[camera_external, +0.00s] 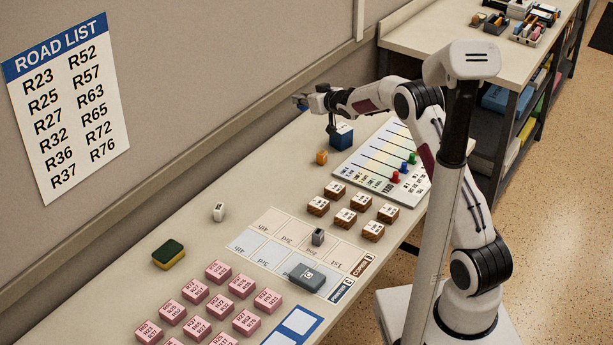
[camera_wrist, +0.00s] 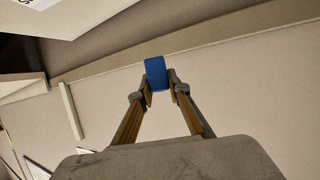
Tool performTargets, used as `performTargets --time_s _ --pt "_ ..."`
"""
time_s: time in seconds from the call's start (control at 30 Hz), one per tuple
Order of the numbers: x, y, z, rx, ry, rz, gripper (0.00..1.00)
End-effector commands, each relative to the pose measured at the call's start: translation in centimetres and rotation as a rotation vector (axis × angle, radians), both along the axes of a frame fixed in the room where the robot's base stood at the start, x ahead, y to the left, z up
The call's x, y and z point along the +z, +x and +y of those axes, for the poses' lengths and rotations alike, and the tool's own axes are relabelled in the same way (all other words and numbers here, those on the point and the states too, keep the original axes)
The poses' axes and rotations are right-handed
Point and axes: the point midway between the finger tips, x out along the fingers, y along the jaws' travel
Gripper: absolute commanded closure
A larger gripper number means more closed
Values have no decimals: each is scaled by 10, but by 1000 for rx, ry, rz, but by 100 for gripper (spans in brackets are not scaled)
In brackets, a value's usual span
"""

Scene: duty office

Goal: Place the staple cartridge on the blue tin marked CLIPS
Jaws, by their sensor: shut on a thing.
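My gripper (camera_external: 304,100) is stretched out toward the wall, well above the table. It is shut on a small blue block (camera_wrist: 156,73), which shows between the fingertips in the wrist view; I see no label telling whether it is the staple cartridge. A dark blue box-shaped tin (camera_external: 342,136) stands on the table below and to the right of the fingertips, partly behind my arm. Its marking is too small to read. The held block is apart from the tin. The wrist view shows mostly wall, and the tin does not show there.
Brown blocks (camera_external: 346,215), a printed mat (camera_external: 262,226), a grey box (camera_external: 307,277), pink blocks (camera_external: 218,271) and a sponge (camera_external: 169,254) are nearer.

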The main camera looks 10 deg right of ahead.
Motion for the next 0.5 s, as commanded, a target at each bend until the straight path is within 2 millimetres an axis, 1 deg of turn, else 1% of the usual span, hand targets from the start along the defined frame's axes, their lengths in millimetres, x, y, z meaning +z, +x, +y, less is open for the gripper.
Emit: performTargets --time_s 0.03,0.17,0.27,0.5 --pt "-1 4 -8 -1 -1 -2 100" --pt "-4 12 -28 -2 1 -1 100" --pt "-6 19 -48 -4 -1 0 100" --pt "-12 35 -102 -20 0 0 100"
